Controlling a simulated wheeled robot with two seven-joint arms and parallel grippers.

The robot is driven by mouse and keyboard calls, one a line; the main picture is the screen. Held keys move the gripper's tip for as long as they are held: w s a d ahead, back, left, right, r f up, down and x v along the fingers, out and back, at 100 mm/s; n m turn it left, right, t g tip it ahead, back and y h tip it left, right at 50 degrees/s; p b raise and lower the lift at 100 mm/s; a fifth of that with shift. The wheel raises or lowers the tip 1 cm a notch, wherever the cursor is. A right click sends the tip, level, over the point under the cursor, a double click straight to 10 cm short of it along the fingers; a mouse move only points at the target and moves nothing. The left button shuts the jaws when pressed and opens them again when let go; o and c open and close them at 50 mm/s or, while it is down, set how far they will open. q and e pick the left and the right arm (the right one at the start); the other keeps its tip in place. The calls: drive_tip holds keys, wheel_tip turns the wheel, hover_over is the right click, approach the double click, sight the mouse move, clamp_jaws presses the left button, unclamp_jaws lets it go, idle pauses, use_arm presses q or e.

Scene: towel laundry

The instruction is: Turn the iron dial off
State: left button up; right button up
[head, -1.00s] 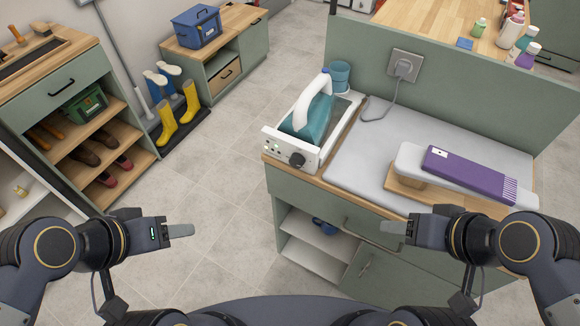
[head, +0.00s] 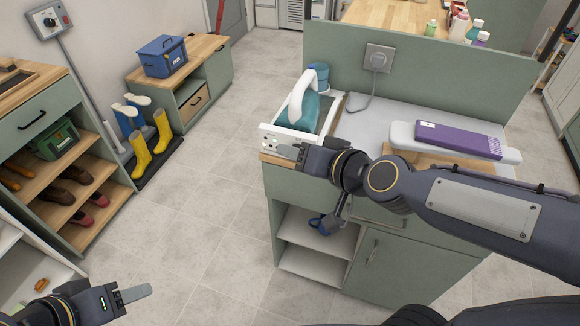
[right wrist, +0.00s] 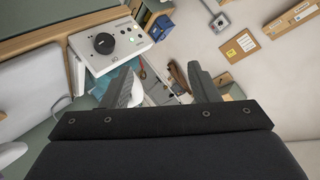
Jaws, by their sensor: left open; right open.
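The iron station (head: 283,146) is a white control panel and tray on the left end of the counter, holding an iron (head: 302,105) with a white handle and teal body. My right gripper (head: 306,157) is at the front of the panel and hides the dial in the head view. In the right wrist view the black round dial (right wrist: 104,43) shows on the white panel, left of the open, empty fingers (right wrist: 161,72); it is not between them. My left gripper (head: 130,293) is open and empty, low at the left over the floor.
A purple folded towel (head: 458,140) lies on a padded board on the counter (head: 365,127). A socket (head: 379,57) with a plugged cord is on the green partition. Open floor (head: 200,205) lies left of the counter.

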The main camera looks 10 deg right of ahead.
drive_tip(key=w+a+f+m+t+h+b, duration=0.3)
drive_tip(key=w+f+h+b, duration=0.25)
drive_tip(key=w+f, duration=0.25)
drive_tip(key=s+f+m+h+b, duration=0.1)
drive_tip(key=s+f+h+b, duration=0.3)
drive_tip(key=h, duration=0.6)
drive_tip(key=p+x, duration=0.1)
drive_tip(key=x, duration=0.7)
drive_tip(key=shift+a+f, duration=0.15)
